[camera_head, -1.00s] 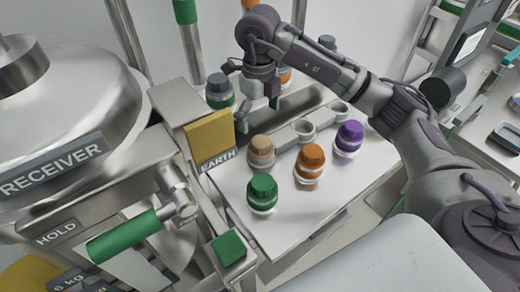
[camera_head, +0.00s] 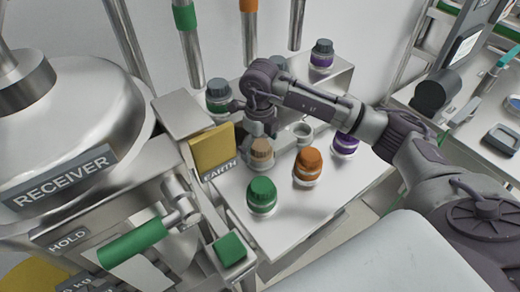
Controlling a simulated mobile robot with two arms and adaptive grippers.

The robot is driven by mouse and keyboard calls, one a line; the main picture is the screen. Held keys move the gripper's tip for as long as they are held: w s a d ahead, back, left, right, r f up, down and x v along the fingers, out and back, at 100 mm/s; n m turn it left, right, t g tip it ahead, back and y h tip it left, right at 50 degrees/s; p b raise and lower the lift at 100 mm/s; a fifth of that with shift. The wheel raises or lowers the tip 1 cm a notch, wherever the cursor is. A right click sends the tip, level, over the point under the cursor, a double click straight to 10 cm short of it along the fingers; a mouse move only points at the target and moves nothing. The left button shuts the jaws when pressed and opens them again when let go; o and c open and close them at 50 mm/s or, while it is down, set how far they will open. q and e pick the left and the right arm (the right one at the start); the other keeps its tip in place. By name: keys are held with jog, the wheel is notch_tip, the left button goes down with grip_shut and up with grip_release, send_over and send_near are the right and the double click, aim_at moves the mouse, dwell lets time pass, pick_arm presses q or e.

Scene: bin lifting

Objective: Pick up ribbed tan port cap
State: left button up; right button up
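The ribbed tan port cap (camera_head: 262,150) stands upright on the pale worktop, at the left end of the grey holder. My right gripper (camera_head: 262,133) points down directly above and slightly behind it. Its fingertips are close to the cap's top. They are small and partly hidden, so I cannot tell whether they touch the cap or how far apart they are. My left gripper is not in view.
A green cap (camera_head: 262,193) and an orange cap (camera_head: 308,165) stand in front. A purple cap (camera_head: 346,145) is partly behind my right arm. The yellow EARTH block (camera_head: 212,149) is close on the left. More capped containers stand behind, including a dark green one (camera_head: 218,94).

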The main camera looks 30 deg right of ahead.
aim_at(262, 146)
jog(key=shift+s, duration=0.2)
grip_shut()
jog(key=shift+w+r, duration=0.1)
jog(key=shift+r, duration=0.15)
jog(key=r, duration=0.1)
jog(key=r+b, duration=0.1)
jog(key=r, duration=0.1)
jog(key=shift+s+d+r, duration=0.1)
jog(key=shift+s+r, duration=0.15)
jog(key=shift+r, duration=0.15)
jog(key=s+d+r+b, duration=0.1)
jog(key=s+r+b, duration=0.1)
jog(key=s+r, duration=0.4)
jog(key=s, duration=0.5)
jog(key=shift+d+r, duration=0.25)
jog(key=shift+r, duration=0.15)
